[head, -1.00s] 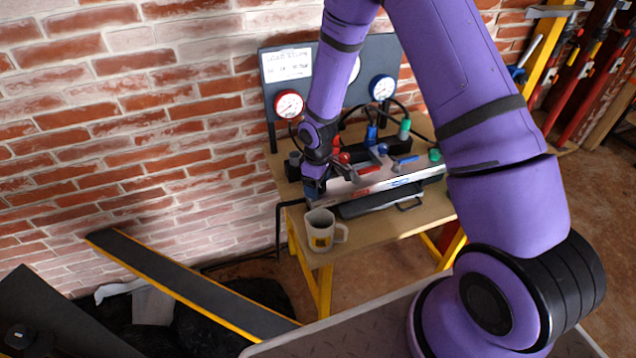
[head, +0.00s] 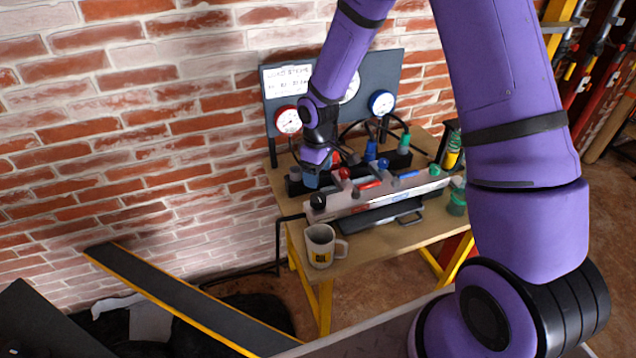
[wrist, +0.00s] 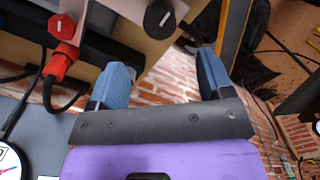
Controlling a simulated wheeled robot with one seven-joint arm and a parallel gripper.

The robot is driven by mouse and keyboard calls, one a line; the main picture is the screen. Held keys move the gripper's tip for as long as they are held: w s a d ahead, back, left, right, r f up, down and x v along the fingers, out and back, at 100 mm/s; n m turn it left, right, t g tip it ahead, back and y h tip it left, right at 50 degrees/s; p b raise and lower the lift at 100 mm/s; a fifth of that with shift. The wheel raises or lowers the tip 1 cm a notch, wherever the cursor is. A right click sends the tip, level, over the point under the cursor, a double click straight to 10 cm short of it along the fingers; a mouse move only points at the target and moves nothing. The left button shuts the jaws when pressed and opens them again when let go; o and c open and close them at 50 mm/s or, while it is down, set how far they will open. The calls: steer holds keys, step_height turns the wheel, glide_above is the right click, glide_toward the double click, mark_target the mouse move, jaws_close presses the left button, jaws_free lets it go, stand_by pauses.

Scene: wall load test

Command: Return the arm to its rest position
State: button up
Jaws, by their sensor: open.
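My gripper (head: 312,178) is at the left end of the valve block in the head view, at the table's back left. In the wrist view its two blue fingers (wrist: 165,82) are spread wide with nothing between them. The wooden table edge and brick wall show beyond the fingers. The metal valve block (head: 375,193) carries red and blue handles. Its black knob (wrist: 158,18) and a red fitting (wrist: 62,62) show close by in the wrist view. My purple arm reaches across the head view from the lower right, and part of the fingers is hidden there.
A grey gauge panel (head: 335,95) stands behind the valve block, close to the brick wall (head: 130,170). A white mug (head: 320,246) stands at the table's front left. A dark ramp with yellow edges (head: 185,295) lies left of the table (head: 385,240). Open space lies above the ramp.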

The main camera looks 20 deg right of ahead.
steer(key=shift+r, duration=0.5)
steer(key=shift+r, duration=0.1)
steer(key=s+d+r+m+t, duration=0.1)
steer(key=s+d+r, duration=0.15)
steer(key=r, duration=0.55)
steer(key=s+d+r+m+t+h, duration=0.1)
steer(key=s+r+m, duration=0.1)
steer(key=s+r, duration=0.35)
steer(key=s+d+r+m+t, duration=0.1)
steer(key=s+r, duration=0.1)
steer(key=r, duration=0.7)
steer(key=s+r+m, duration=0.1)
steer(key=s+r, duration=0.2)
steer(key=s, duration=0.3)
steer(key=s+d+r+m+t, duration=0.1)
steer(key=s+r+m, duration=0.1)
steer(key=s, duration=0.5)
steer(key=s+d+r+m+t+y, duration=0.1)
steer(key=s+r, duration=0.4)
steer(key=s, duration=0.1)
steer(key=shift+s+d+m, duration=0.2)
steer(key=shift+d+m, duration=0.05)
steer(key=shift+m, duration=0.15)
